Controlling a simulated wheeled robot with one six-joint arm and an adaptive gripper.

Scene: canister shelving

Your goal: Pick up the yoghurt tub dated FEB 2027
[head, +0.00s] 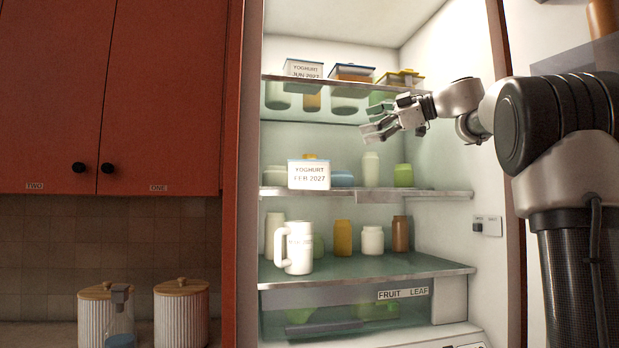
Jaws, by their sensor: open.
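The yoghurt tub dated FEB 2027 (308,175) is white with a printed label and a thin blue lid edge. It stands at the front left of the fridge's middle shelf (430,193). Another tub (303,69), labelled YOGHURT with what looks like JUN 2027, stands on the top shelf (345,83). My gripper (368,130) is open and empty. It points left in front of the fridge, between the top and middle shelves, above and to the right of the FEB 2027 tub and apart from it.
A blue-lidded container (341,178) sits right of the tub, with a white jar (371,169) and a green jar (403,175) further right. A white jug (296,248) stands on the shelf below. Lidded containers (352,73) line the top shelf. Red cupboards are left.

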